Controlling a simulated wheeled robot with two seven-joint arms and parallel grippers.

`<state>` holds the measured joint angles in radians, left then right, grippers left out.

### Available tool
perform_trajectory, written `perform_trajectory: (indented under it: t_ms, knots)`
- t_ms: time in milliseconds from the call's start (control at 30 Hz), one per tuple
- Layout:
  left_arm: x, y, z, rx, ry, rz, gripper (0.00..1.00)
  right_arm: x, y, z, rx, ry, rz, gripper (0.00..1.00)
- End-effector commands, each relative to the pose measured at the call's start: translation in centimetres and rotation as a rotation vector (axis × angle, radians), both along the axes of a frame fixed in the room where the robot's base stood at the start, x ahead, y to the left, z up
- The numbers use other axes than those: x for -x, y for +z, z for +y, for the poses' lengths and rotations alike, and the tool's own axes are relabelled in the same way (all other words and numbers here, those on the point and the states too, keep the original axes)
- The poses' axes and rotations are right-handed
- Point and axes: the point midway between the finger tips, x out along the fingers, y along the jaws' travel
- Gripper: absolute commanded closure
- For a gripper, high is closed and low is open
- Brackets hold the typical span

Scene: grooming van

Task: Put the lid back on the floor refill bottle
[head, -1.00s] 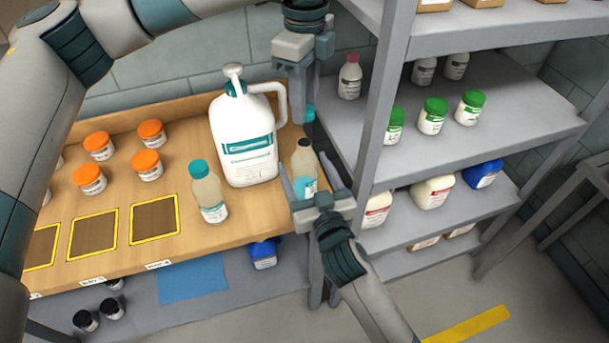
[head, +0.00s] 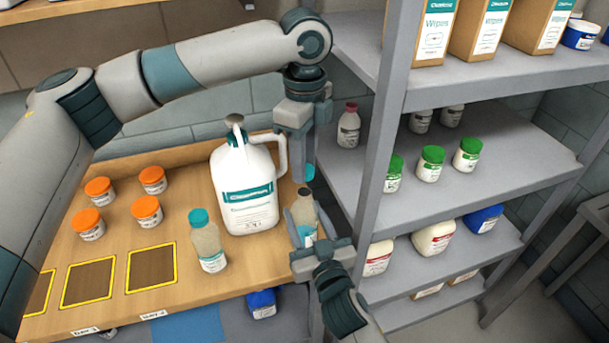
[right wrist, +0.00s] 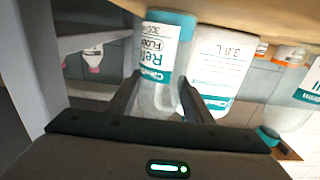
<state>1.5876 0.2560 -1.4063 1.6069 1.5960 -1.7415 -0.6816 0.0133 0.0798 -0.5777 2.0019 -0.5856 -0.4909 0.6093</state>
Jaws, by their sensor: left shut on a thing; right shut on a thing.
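The floor refill bottle (head: 302,212) is a clear bottle with a teal-and-white label and a dark, uncapped neck. My right gripper (head: 303,232) is shut around its body and holds it upright. In the right wrist view the bottle (right wrist: 158,95) stands between the fingers, its label reading upside down. My left gripper (head: 307,160) points down above the bottle, right of the jug handle. It is shut on the teal lid (head: 308,174), which is partly hidden by the fingers. The lid is just above the bottle neck, seemingly apart from it.
A large white jug (head: 243,190) stands close left of the bottle. A teal-capped bottle (head: 207,242) and several orange-lidded jars (head: 147,211) stand on the wooden bench (head: 185,285). A grey shelf rack (head: 355,185) with bottles is close on the right.

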Motion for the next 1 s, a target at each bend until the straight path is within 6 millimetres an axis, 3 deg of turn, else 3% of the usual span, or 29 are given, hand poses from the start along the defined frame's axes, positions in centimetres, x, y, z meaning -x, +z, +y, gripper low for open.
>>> perform_trajectory:
  t_ms: [267, 1000]
  knots:
    - [0.0, -2.7, 0.0, 0.000, -0.001, -0.003, 0.92, 0.0, 0.0, 0.0, 0.000, 0.000, 0.000, 0.94]
    - [0.0, -3.0, 0.0, 0.000, 0.000, -0.003, 0.92, 0.0, 0.0, 0.0, 0.000, 0.000, 0.000, 0.94]
